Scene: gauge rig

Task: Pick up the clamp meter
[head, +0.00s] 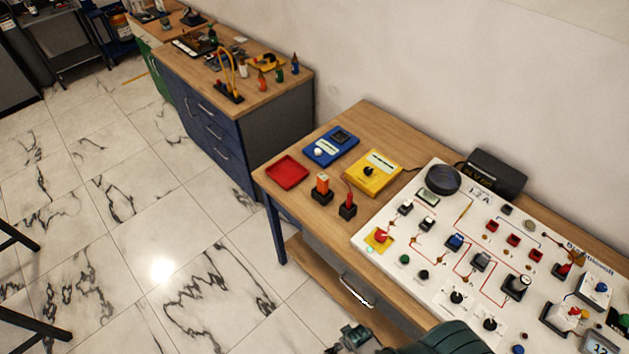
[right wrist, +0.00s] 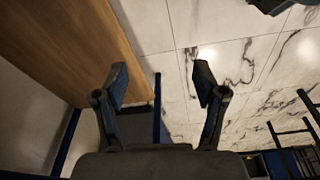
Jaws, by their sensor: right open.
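I cannot single out the clamp meter with certainty. On the near bench in the head view, a blue boxed meter (head: 331,146) and a yellow boxed meter (head: 372,174) lie at the back left. An orange device (head: 322,183) and a red device (head: 348,199) stand upright in small black holders in front of them. My right gripper (head: 352,339) is at the bottom edge, low beside the bench front, apart from these things. In the right wrist view it is open (right wrist: 160,82), with nothing between its fingers. My left gripper is not identifiable in view.
A red tray (head: 287,173) sits at the bench's left corner. A white circuit panel (head: 425,235) with switches and knobs fills the right. A black box (head: 492,174) stands behind it. A blue drawer cabinet (head: 225,135) holding tools stands farther back. The marble floor at left is open.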

